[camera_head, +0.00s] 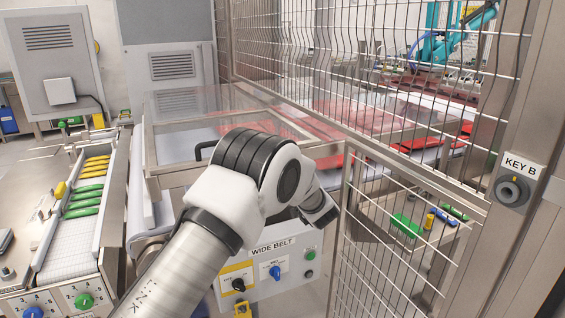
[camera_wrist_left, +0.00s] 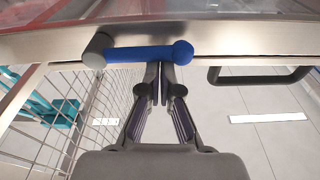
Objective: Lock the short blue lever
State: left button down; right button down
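A short blue lever (camera_wrist_left: 145,54) shows in the left wrist view, lying across the picture along a steel frame edge. A grey round pivot (camera_wrist_left: 97,50) is at its left end and a blue rounded knob at its right end. My left gripper (camera_wrist_left: 160,68) has its two fingers together, with the tips at the lower edge of the lever, nearer its knob end. I cannot tell whether they touch it. In the head view my left arm reaches to the steel frame. Its wrist hides the lever and most of the gripper. My right gripper is not in view.
A black handle (camera_wrist_left: 260,75) is right of the lever. A wire mesh fence (camera_head: 400,240) stands right of my arm, with a KEY B switch (camera_head: 512,190) on its post. The WIDE BELT panel (camera_head: 270,270) is below my wrist. A belt with green and yellow pieces (camera_head: 85,200) is left.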

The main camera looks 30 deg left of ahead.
pick_arm(q)
jog(key=v, duration=1.2)
jog(key=shift+w, duration=0.1)
